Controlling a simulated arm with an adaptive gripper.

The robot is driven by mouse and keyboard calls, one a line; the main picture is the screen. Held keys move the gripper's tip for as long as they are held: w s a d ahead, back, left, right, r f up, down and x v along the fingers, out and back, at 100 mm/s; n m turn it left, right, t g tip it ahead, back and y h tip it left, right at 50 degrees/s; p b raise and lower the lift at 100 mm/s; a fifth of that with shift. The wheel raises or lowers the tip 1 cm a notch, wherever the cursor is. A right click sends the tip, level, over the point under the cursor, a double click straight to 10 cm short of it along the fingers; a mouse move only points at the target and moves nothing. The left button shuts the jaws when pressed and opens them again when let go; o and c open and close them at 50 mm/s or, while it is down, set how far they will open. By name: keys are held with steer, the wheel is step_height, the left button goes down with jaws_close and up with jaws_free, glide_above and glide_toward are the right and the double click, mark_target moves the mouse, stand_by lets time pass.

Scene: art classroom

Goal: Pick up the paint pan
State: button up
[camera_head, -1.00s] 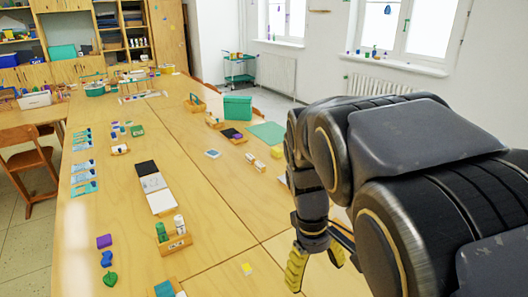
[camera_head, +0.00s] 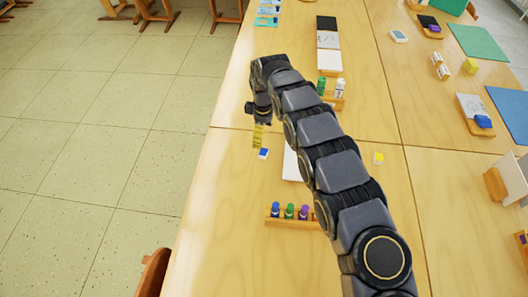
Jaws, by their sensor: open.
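A small white paint pan with a blue top (camera_head: 263,153) lies on the wooden table near its left edge. My gripper (camera_head: 258,136) points down just behind and above this pan in the picture. Its yellow fingers overlap in this view, and it is open with nothing seen between them. I cannot tell the exact height of the fingertips over the table. A second similar small pan with a yellow top (camera_head: 378,158) lies further right, beyond my arm.
A wooden rack with blue, green and purple bottles (camera_head: 290,213) stands nearer. White paper (camera_head: 290,163) lies partly under my arm. Another bottle holder (camera_head: 333,92) stands behind. A chair (camera_head: 155,272) is at the table's left edge. Bare table (camera_head: 230,215) shows left of the rack.

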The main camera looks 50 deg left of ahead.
mark_target(263, 152)
steer(key=shift+s+a+f, duration=0.15)
steer(key=shift+s+f, duration=0.05)
steer(key=shift+f, duration=1.15)
steer(key=f, duration=0.3)
steer(key=d+f, duration=0.1)
steer(key=f, duration=0.1)
steer(key=shift+f, duration=0.2)
steer(key=c, duration=1)
